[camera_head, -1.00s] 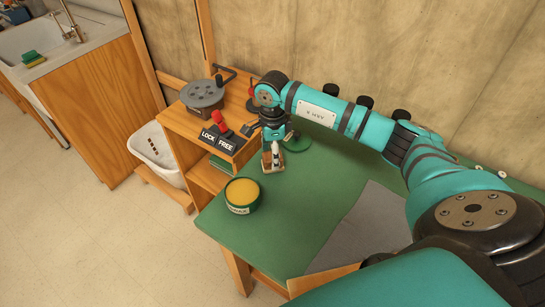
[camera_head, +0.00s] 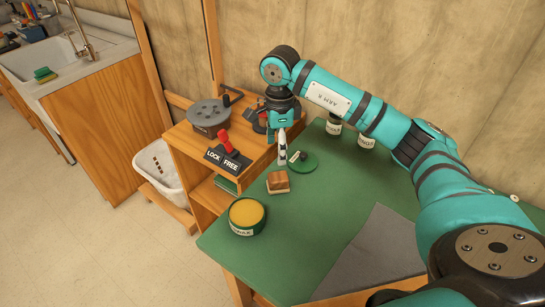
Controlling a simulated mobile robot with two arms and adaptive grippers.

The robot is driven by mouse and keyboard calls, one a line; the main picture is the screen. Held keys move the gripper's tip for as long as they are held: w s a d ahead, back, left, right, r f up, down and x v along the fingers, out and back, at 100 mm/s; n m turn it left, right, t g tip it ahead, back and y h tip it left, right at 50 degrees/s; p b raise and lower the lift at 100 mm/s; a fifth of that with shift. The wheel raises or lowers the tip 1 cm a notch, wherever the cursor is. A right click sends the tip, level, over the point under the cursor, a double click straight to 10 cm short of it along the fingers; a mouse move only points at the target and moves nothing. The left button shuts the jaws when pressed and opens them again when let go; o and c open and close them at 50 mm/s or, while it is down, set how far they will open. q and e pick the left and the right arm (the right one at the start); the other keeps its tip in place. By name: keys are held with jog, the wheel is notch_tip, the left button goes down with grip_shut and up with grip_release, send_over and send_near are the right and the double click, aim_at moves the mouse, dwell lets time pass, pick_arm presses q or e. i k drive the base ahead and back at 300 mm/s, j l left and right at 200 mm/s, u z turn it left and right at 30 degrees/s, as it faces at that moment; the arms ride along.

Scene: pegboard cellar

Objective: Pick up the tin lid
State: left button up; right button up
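The tin lid looks to be the flat round green disc (camera_head: 308,168) on the green bench top, with a small dark knob and a pale label on it. The open wax tin (camera_head: 242,231), green with yellow wax inside, stands nearer, at the bench's left edge. My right gripper (camera_head: 282,162) points down just left of the lid, apart from it in the picture. Its fingers show as one narrow black and white shape, so its opening cannot be told. My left gripper is out of view.
A wooden block (camera_head: 278,182) sits just in front of my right gripper. A wooden shelf unit at left holds a round grey device (camera_head: 208,115) and a red LOCK/FREE lever (camera_head: 223,141). Two tins (camera_head: 366,141) stand behind. A grey mat (camera_head: 372,252) lies at front right.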

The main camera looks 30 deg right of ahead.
aim_at(303, 162)
jog(key=z, duration=1.25)
